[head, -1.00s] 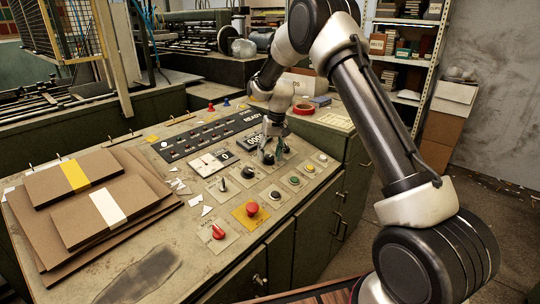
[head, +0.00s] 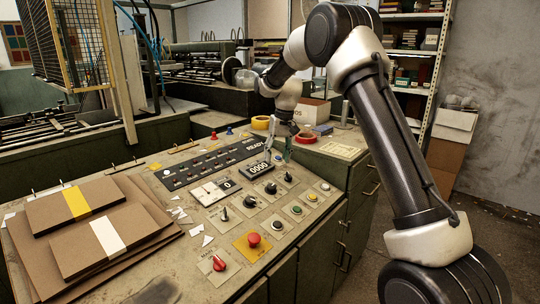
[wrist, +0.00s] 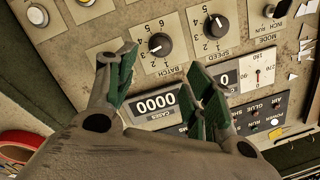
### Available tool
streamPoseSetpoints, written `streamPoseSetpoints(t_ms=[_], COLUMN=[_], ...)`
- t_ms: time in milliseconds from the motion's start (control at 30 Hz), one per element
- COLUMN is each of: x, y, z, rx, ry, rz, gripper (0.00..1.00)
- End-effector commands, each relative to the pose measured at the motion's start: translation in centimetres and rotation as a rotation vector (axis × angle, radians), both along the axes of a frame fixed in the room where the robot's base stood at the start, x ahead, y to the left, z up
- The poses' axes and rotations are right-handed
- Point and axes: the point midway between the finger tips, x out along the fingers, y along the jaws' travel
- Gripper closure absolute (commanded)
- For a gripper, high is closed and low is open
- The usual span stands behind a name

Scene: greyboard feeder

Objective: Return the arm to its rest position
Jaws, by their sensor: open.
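My gripper (head: 279,147) is above the far part of the control panel (head: 190,241), near the counter reading 0000 (head: 258,168). In the wrist view my gripper (wrist: 165,85) has its two green-padded fingers spread apart with nothing between them. The counter (wrist: 156,103) shows below and between the fingers, with the BATCH knob (wrist: 160,44) and SPEED knob (wrist: 218,24) beyond. My arm reaches in from the right of the head view. The gripper appears clear of the panel.
Stacked brown boards (head: 100,225) lie on the panel's left. A red emergency button (head: 253,240) and a red-handled switch (head: 219,264) are at the front. A red tape roll (head: 304,138) and a yellow one (head: 261,123) sit behind. Shelves (head: 412,50) stand at the back right.

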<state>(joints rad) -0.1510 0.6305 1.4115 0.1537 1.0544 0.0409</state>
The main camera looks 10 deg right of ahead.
Motion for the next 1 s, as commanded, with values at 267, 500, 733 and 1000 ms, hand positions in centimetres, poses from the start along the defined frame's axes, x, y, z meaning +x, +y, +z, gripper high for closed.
streamPoseSetpoints(t_ms=[267, 500, 733, 1000], x=[-7.5, -17.9, -29.7, -41.0], y=[-2.2, -5.9, -9.4, -12.0], z=[-2.1, 3.5, 8.3, 10.2], rx=[-0.052, -0.086, -0.112, -0.129], ry=[0.101, 0.082, -0.003, -0.164], rz=[0.030, 0.037, 0.024, -0.016], gripper=[0.48, 0.48, 0.48, 0.48])
